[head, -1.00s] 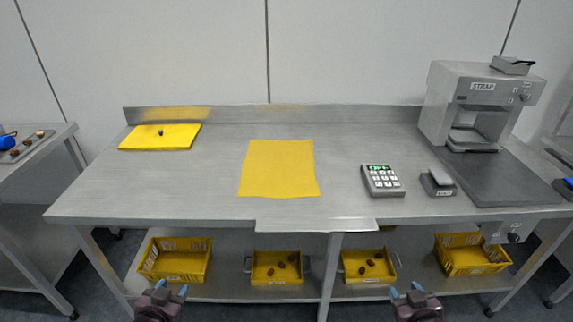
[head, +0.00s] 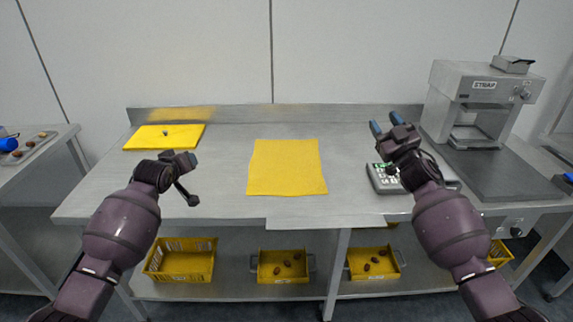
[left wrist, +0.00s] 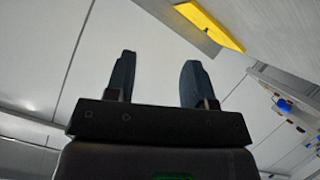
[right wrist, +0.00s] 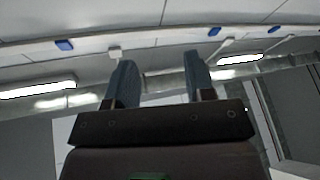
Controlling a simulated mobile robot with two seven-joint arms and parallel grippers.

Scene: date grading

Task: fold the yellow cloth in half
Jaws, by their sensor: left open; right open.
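The yellow cloth (head: 286,167) lies flat and spread out on the steel table, near its front middle, in the head view. My left gripper (head: 190,178) is raised to the left of the cloth, apart from it. In the left wrist view its two fingers (left wrist: 158,82) stand apart with nothing between them. My right gripper (head: 385,125) is raised to the right of the cloth, with its fingers pointing up and away. In the right wrist view its fingers (right wrist: 160,82) are apart and empty. Neither gripper touches the cloth.
A yellow board (head: 185,138) with a small dark knob lies at the back left. A keypad device (head: 383,182) is partly hidden behind my right arm. The strapping machine (head: 468,92) stands at the right. Yellow crates (head: 283,279) sit on the lower shelf.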

